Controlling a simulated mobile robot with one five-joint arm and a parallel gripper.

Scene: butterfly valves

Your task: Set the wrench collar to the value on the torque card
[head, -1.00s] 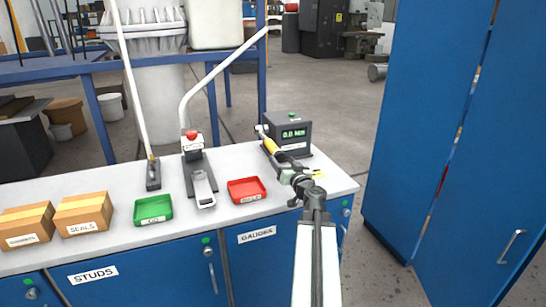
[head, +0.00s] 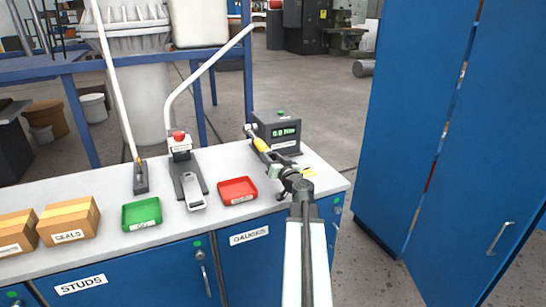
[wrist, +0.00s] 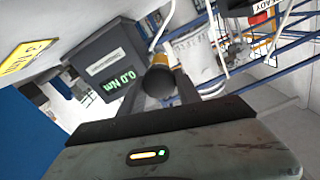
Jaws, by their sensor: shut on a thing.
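The wrench (head: 260,144), with a yellow section and a dark end, lies at the dark tester box on the bench's right end. My gripper (head: 283,172) is shut on its near end. In the wrist view the wrench's dark round end (wrist: 160,80) shows between my fingers (wrist: 160,95). The collar's scale cannot be read. The tester (head: 277,131) has a green display reading 0.0 Nm, also seen in the wrist view (wrist: 121,83). A yellow card (head: 309,172) lies on the bench right of my gripper; it shows in the wrist view (wrist: 30,52), its writing not legible.
A red tray (head: 238,181), a green tray (head: 142,203) and a stand with a red button (head: 179,137) are on the bench (head: 110,238). Cardboard boxes (head: 67,222) sit at left. A tall blue cabinet (head: 410,130) stands right, with open floor between.

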